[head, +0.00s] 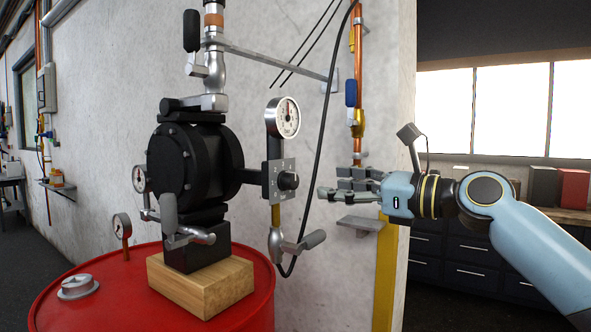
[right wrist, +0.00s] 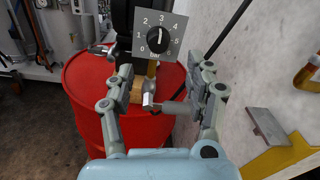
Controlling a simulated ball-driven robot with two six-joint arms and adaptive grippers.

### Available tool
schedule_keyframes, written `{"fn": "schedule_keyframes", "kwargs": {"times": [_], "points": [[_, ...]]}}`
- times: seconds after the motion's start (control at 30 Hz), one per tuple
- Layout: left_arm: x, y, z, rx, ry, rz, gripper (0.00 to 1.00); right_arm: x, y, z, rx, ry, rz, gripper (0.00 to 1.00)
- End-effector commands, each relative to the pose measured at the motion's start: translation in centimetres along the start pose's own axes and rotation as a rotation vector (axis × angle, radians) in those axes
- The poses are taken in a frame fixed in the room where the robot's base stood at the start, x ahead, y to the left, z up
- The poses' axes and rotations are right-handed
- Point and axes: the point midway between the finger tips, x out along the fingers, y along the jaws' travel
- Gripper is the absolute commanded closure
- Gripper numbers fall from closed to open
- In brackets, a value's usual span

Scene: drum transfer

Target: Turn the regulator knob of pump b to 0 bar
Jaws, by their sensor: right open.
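The black regulator knob (head: 288,181) sticks out of a grey plate (head: 270,180) beside a black pump (head: 187,158). In the right wrist view the knob (right wrist: 158,39) sits on a plate numbered 0 to 6, with its white mark pointing up near 3. A round gauge (head: 283,117) stands above the plate. I cannot read a pump letter. My right gripper (head: 331,186) is open and empty, to the right of the knob and apart from it. In the right wrist view its fingers (right wrist: 166,76) are spread, with the knob beyond them. My left gripper is not in view.
The pump stands on a wooden block (head: 200,285) on a red drum (head: 245,295). A lever valve (head: 290,245) hangs below the plate, and a black cable runs beside the knob. A concrete wall and a small grey shelf (head: 360,223) are close to the right gripper.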

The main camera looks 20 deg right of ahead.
Motion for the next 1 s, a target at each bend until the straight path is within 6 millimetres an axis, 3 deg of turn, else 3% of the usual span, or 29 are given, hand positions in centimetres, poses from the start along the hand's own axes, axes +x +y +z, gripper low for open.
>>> {"fn": "schedule_keyframes", "kwargs": {"times": [0.2, 0.43, 0.83, 1.0], "points": [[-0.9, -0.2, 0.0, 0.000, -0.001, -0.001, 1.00, 4.6, 0.1, 0.3, 0.006, -0.005, 0.001, 0.46], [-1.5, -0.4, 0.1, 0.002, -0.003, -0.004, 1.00, 8.2, 0.1, 0.1, 0.004, -0.002, 0.000, 0.46], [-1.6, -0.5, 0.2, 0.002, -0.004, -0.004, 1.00, 9.2, 0.1, 0.0, 0.000, 0.000, 0.001, 0.46], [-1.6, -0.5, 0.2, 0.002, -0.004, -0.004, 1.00, 9.2, 0.1, 0.0, 0.000, 0.000, 0.001, 0.65]]}}
